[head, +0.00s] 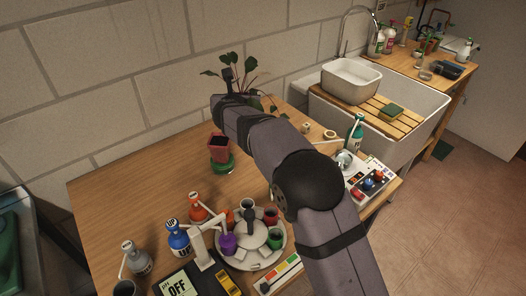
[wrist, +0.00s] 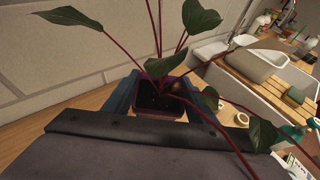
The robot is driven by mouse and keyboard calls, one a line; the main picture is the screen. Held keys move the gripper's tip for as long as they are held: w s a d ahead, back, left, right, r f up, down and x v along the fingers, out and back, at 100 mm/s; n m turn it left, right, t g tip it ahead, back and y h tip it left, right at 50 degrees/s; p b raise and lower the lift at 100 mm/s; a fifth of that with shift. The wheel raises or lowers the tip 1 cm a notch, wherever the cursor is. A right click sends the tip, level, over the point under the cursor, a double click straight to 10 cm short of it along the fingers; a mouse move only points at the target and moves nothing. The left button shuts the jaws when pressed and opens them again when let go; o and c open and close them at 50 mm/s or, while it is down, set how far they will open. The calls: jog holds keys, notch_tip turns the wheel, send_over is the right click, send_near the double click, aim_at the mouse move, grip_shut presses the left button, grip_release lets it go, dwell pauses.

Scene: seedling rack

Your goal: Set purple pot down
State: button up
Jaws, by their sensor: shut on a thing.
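The purple pot (wrist: 150,104) holds dark soil and a plant with long red stems and broad green leaves. In the wrist view my gripper (wrist: 158,96) has its blue fingers on both sides of the pot, shut on it. In the head view the plant's leaves (head: 243,69) show beyond my arm near the wall. The arm hides the pot and my fingers there. Whether the pot's base touches the wooden table (head: 120,192) cannot be told.
A red pot (head: 219,153) on a green saucer (head: 223,168) stands left of my arm. A round tray (head: 277,254) with small coloured cups and several bottles are nearer. A sink (head: 425,105) is at the right. The table's left part is clear.

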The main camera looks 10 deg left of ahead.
jog(key=w+d+m+h, duration=0.1)
jog(key=w+d, duration=0.2)
jog(key=d, duration=0.3)
jog(key=shift+d+f+b, duration=0.15)
jog(key=shift+f+b, duration=0.1)
jog(key=shift+f, duration=3.45)
jog(key=shift+d+f+b, duration=0.1)
jog(key=shift+f+b, duration=0.1)
jog(key=shift+f, duration=3.5)
jog(key=shift+f, duration=0.2)
jog(key=o, duration=1.2)
jog(key=shift+c, duration=0.2)
